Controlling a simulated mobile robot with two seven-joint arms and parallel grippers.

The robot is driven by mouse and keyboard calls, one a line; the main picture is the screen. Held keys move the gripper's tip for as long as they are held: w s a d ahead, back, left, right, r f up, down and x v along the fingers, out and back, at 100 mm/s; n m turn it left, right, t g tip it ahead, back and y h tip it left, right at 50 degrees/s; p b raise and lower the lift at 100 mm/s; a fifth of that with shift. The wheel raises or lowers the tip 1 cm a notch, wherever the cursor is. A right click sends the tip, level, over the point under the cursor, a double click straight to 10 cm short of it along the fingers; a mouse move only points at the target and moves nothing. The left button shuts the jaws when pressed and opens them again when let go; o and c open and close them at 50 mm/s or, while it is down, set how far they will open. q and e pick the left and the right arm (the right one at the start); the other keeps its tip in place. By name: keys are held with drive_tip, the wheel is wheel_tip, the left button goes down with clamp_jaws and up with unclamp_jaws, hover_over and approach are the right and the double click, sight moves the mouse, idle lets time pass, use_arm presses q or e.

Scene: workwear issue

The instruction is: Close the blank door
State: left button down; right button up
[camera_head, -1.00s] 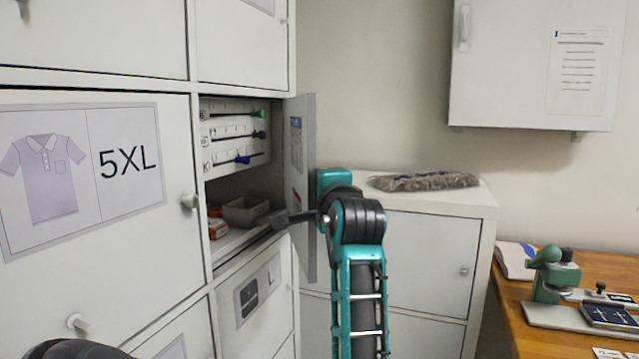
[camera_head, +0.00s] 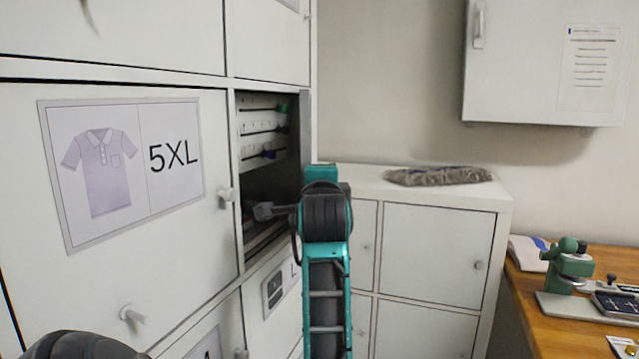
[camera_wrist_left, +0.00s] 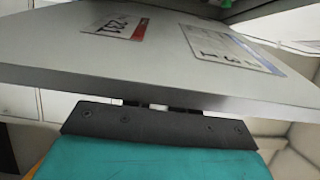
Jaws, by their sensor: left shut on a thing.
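The blank door (camera_head: 307,125) stands open at the right side of a cabinet compartment (camera_head: 262,170). In the head view it shows nearly edge-on, as a narrow grey strip. In the left wrist view its inner face (camera_wrist_left: 90,60) with two paper labels fills the upper part. My left gripper (camera_head: 320,178), teal and black, is at the door's free edge. In the left wrist view the gripper (camera_wrist_left: 160,107) is shut just under that edge. Whether it grips the edge or a knob is hidden. My right gripper is not in view.
The 5XL door (camera_head: 120,170) beside the opening is shut, with a knob (camera_head: 225,195) sticking out. A low white cabinet (camera_head: 435,255) with a grey bundle (camera_head: 440,176) on top stands behind my arm. A wooden table (camera_head: 560,315) is at the right.

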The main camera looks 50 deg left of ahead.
use_arm(q)
drive_tip(key=c, duration=1)
unclamp_jaws()
drive_tip(key=shift+o, duration=0.2)
drive_tip(key=b+v, duration=1)
drive_tip(key=v, duration=0.2)
drive_tip(key=shift+s+d, duration=0.2)
drive_tip(key=shift+d, duration=0.15)
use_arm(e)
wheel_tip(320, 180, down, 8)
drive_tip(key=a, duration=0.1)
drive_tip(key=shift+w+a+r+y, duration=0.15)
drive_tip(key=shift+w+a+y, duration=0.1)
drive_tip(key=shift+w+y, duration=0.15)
